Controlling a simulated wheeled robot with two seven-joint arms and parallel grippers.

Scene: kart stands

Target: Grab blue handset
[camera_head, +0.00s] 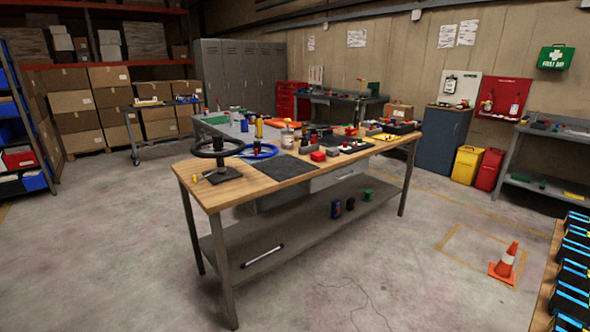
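I cannot clearly pick out a blue handset at this distance. A small dark blue upright item (336,209) stands on the lower shelf of the wooden-topped workbench (240,190), but I cannot tell what it is. Several black units with bright blue stripes (574,272) stand in a row on a wooden surface at the right edge, partly cut off by the frame. Neither of my grippers shows in the head view.
Small tools and parts crowd the far bench top; a dark mat (287,168) lies nearer. An orange cone (505,262) stands on the floor at right. A cart (167,112), lockers (240,72) and a blue cabinet (444,142) stand farther back. Floor before the bench is clear.

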